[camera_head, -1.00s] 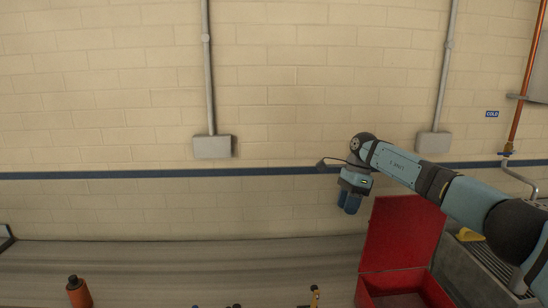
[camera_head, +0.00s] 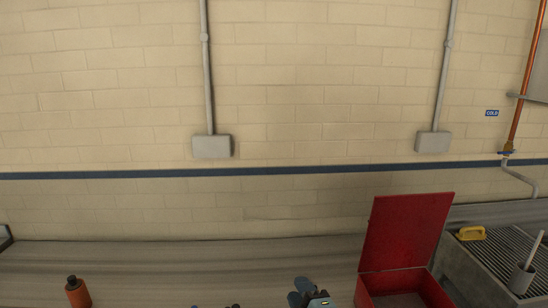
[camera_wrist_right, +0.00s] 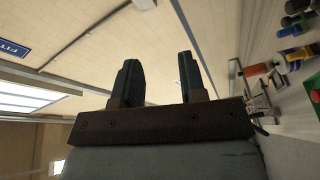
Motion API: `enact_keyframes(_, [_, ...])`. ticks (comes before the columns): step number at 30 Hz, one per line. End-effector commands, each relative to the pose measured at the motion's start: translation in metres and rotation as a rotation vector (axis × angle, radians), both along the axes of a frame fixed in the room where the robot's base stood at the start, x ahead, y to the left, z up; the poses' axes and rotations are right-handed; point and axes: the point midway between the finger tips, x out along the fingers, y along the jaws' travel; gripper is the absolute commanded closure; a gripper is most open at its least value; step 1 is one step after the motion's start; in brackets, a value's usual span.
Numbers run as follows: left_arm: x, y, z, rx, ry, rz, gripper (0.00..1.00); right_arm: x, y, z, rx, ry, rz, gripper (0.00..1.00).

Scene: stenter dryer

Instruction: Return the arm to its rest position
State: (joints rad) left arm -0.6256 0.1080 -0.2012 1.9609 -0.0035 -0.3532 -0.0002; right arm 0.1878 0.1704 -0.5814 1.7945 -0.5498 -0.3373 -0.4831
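An orange bottle (camera_head: 78,293) stands at the left. A sink (camera_head: 490,262) with a yellow object (camera_head: 471,233) and a grey cup (camera_head: 522,279) is at the far right.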

Motion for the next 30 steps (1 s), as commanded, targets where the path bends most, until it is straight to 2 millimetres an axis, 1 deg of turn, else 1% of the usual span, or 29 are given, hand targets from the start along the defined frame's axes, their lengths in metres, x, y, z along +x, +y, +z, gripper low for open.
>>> enact_keyframes(1, [0.0,0.0,0.0,0.0,-0.001,0.0,0.57,-0.019,-0.023,-0.016,0.088,0.124,-0.078,0.62])
enact_keyframes(2, [0.001,0.0,0.0,0.0,-0.001,0.0,0.57,-0.03,-0.037,-0.025,0.14,0.2,-0.129,0.62])
enact_keyframes(3, [0.001,0.0,0.001,0.0,-0.002,0.0,0.57,-0.047,-0.056,-0.037,0.209,0.301,-0.195,0.62])
enact_keyframes(5, [0.002,0.0,0.001,-0.001,-0.003,0.0,0.57,-0.075,-0.082,-0.055,0.304,0.452,-0.293,0.62])
enact_keyframes(6, [0.002,-0.001,0.001,0.0,-0.005,0.0,0.57,-0.096,-0.099,-0.066,0.365,0.551,-0.359,0.62])
enact_keyframes(8, [0.003,-0.001,0.002,-0.001,-0.007,-0.001,0.57,-0.129,-0.121,-0.08,0.445,0.688,-0.451,0.62])
enact_keyframes(9, [0.004,-0.001,0.003,-0.002,-0.008,-0.001,0.57,-0.149,-0.133,-0.088,0.489,0.768,-0.505,0.62])
enact_keyframes(12, [0.004,-0.001,0.003,-0.002,-0.009,-0.001,0.57,-0.192,-0.154,-0.099,0.569,0.921,-0.612,0.62])
enact_keyframes(15, [0.004,-0.001,0.003,-0.002,-0.009,-0.001,0.57,-0.228,-0.169,-0.104,0.619,1.037,-0.695,0.62])
enact_keyframes(21, [0.004,-0.001,0.003,-0.002,-0.008,-0.001,0.57,-0.286,-0.188,-0.107,0.686,1.21,-0.824,0.62])
enact_keyframes(27, [0.002,-0.001,0.002,-0.002,-0.005,-0.001,0.57,-0.332,-0.201,-0.103,0.724,1.34,-0.926,0.62])
enact_keyframes(29, [0.002,-0.001,0.002,-0.001,-0.004,-0.001,0.57,-0.345,-0.204,-0.101,0.733,1.373,-0.954,0.62])
enact_keyframes(30, [0.001,-0.001,0.001,-0.001,-0.003,-0.001,0.57,-0.345,-0.203,-0.105,0.739,1.376,-0.955,0.62])
